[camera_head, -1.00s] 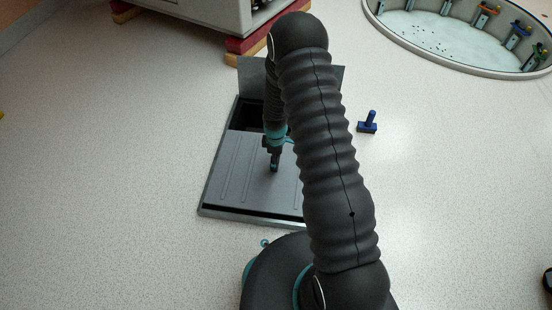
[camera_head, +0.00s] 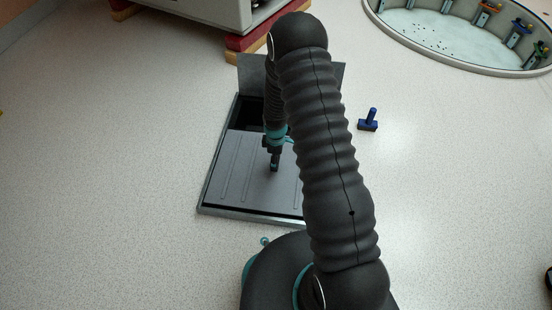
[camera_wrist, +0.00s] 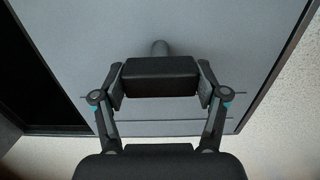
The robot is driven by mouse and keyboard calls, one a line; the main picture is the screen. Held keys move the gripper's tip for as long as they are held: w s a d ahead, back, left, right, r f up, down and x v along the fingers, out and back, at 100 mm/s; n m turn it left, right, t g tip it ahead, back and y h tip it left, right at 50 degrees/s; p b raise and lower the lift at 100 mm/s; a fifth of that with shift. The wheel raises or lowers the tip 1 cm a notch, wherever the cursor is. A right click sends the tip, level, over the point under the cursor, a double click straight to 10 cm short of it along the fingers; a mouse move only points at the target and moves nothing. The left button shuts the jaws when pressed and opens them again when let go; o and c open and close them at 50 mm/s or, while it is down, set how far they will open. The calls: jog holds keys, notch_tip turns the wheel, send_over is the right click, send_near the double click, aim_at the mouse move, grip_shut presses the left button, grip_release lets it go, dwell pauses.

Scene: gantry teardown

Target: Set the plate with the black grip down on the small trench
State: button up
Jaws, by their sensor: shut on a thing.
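My gripper (camera_wrist: 160,92) is shut on the black grip (camera_wrist: 160,72), a dark block that fills the space between the fingers. The grip stands on a flat grey plate (camera_head: 240,165) with shallow ribs. The plate lies over most of the small trench, whose dark frame (camera_head: 207,190) shows around it. A dark open strip of the trench (camera_head: 247,111) shows at the plate's far end and on the left in the wrist view (camera_wrist: 28,75). I cannot tell whether the plate rests on the frame or hangs slightly above it. My arm hides its right side.
A grey upright panel (camera_head: 252,72) stands at the trench's far end. A blue T-shaped object (camera_head: 369,121) stands on the floor to the right. A cabinet on red and tan blocks (camera_head: 243,43) is behind. A round pit (camera_head: 440,35) lies at upper right. The left floor is clear.

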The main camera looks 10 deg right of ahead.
jog(key=shift+w+f+b, duration=0.1)
jog(key=shift+f+b, duration=0.2)
jog(key=o, duration=1.6)
jog(key=shift+o, duration=1.3)
notch_tip(320, 180, up, 12)
